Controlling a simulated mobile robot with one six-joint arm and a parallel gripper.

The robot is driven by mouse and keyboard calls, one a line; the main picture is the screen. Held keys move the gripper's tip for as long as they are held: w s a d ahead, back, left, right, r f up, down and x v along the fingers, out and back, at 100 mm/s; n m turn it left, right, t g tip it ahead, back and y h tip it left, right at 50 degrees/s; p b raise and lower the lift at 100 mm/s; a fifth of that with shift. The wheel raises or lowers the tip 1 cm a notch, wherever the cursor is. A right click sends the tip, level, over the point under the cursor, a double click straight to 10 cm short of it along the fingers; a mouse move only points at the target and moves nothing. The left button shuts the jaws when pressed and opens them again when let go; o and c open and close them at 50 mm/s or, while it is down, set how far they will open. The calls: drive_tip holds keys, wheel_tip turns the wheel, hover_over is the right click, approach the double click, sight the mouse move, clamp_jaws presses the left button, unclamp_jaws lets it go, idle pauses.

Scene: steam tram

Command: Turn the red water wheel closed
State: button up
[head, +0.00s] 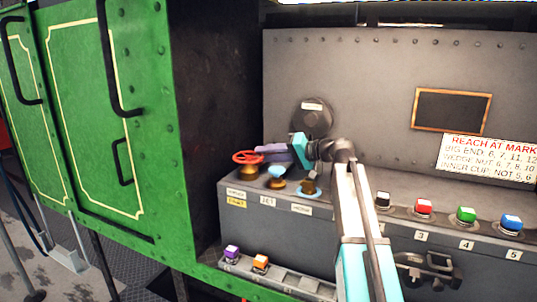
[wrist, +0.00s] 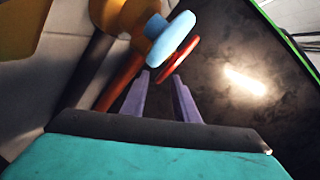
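I cannot tell whether a fingertip touches the rim.
The pale blue knob (head: 277,171) on a brass base stands just right of the wheel, below my fingers. Another brass fitting (head: 309,187) is beside it. A green cabinet (head: 105,110) stands left. Several coloured buttons, including a red one (head: 424,206), line the console's right.

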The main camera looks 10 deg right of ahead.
clamp_jaws()
drive_tip(key=shift+s, duration=0.15)
drive_tip(key=shift+s+f+m+t+h, duration=0.1)
drive_tip(key=shift+s+m+t+h, duration=0.1)
drive_tip(key=shift+m+t+h, duration=0.2)
drive_tip(key=shift+s+m, duration=0.15)
drive_tip(key=shift+m, duration=0.15)
drive_tip(key=shift+t+h, duration=0.3)
drive_tip(key=shift+h, duration=0.1)
